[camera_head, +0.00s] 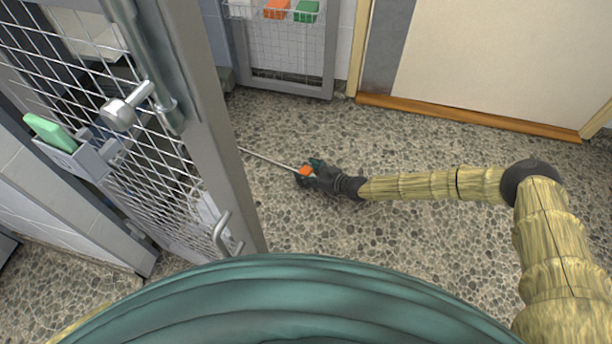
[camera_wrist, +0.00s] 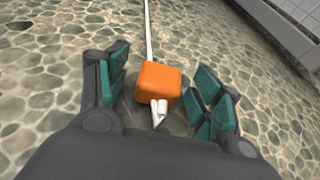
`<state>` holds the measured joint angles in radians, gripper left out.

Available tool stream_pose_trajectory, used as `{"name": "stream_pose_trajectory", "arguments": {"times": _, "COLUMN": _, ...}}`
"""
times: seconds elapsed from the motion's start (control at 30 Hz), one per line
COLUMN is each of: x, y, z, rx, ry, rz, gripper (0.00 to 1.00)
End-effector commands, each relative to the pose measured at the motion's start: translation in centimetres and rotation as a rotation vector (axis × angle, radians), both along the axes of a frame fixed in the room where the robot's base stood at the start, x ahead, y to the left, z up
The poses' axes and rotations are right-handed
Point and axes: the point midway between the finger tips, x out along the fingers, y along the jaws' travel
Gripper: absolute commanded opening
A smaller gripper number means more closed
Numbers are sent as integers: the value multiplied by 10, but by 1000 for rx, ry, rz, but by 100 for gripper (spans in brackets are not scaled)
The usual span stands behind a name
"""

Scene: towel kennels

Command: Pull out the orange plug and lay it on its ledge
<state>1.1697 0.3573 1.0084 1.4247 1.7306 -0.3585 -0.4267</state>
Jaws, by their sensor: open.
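The orange plug (camera_head: 305,171) is in front of my gripper (camera_head: 311,167) in the head view. In the wrist view the plug (camera_wrist: 159,82) lies between the spread teal finger pads of my gripper (camera_wrist: 165,88). A gap shows on both sides of it. Its pale prongs (camera_wrist: 159,110) point back towards my palm and are bare of any socket. A thin pale cord (camera_wrist: 148,30) runs from its far side, and in the head view towards the mesh door at left. I cannot tell whether the plug touches the floor. No ledge can be told for certain.
A grey-framed mesh door (camera_head: 225,130) stands close at left, with a latch and a handle. A small grey holder (camera_head: 88,162) on it carries a green block (camera_head: 50,132). A basket with orange and green blocks hangs at the back. The pebbled floor (camera_head: 420,135) is clear.

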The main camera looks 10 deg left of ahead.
Motion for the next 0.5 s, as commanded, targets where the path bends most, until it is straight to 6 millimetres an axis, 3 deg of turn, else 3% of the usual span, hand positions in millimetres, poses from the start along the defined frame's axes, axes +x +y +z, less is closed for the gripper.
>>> {"name": "stream_pose_trajectory", "arguments": {"times": 0.23, "x": 1, "y": 1, "z": 0, "rx": 0, "ry": 0, "rz": -1, "gripper": 66}}
{"name": "stream_pose_trajectory", "arguments": {"times": 0.5, "x": 1, "y": 1, "z": 0, "rx": 0, "ry": 0, "rz": -1, "gripper": 19}}
